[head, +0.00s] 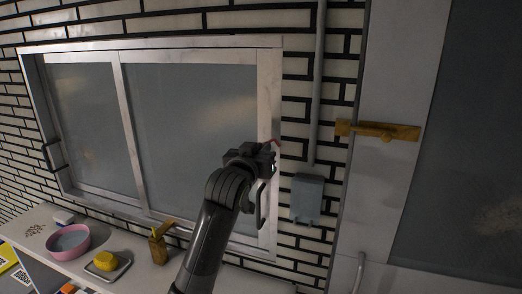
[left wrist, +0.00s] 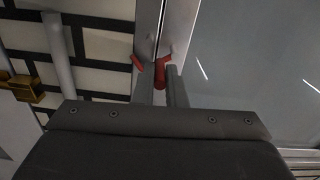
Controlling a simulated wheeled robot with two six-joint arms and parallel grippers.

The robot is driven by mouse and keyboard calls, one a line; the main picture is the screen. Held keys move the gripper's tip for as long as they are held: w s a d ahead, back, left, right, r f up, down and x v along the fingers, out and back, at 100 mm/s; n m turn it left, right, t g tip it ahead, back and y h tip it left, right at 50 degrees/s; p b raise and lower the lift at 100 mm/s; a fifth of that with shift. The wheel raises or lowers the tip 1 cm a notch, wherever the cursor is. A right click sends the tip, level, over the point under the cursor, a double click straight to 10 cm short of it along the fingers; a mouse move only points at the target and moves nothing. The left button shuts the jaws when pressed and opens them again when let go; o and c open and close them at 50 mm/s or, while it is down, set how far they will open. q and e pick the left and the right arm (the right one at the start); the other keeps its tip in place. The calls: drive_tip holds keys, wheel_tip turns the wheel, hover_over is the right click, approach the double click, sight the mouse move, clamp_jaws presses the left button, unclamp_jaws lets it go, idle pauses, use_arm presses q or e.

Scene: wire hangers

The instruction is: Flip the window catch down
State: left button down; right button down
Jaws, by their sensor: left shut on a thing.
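The window catch (head: 275,141) is a small red piece on the right side of the white window frame (head: 265,95). In the left wrist view the red catch (left wrist: 161,76) sits at the seam of the frame, with another red part at its upper left. My left gripper (head: 270,152) is at the catch, and in the left wrist view its two fingers (left wrist: 161,88) are on either side of the red lever, shut on it. In the head view the gripper hides part of the catch. My right gripper is not in view.
A window handle (head: 262,207) is just below the gripper. A grey wall box (head: 307,198) with a pipe (head: 318,80) is to the right. A brass latch (head: 378,130) crosses the door edge.

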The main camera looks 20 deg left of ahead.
use_arm(q)
drive_tip(key=m, duration=0.4)
drive_tip(key=shift+d+f, duration=0.15)
drive_tip(key=shift+f, duration=0.25)
drive_tip(key=shift+f+m, duration=0.25)
drive_tip(key=shift+m, duration=1.45)
drive_tip(key=c, duration=1.5)
unclamp_jaws()
drive_tip(key=shift+s, duration=0.1)
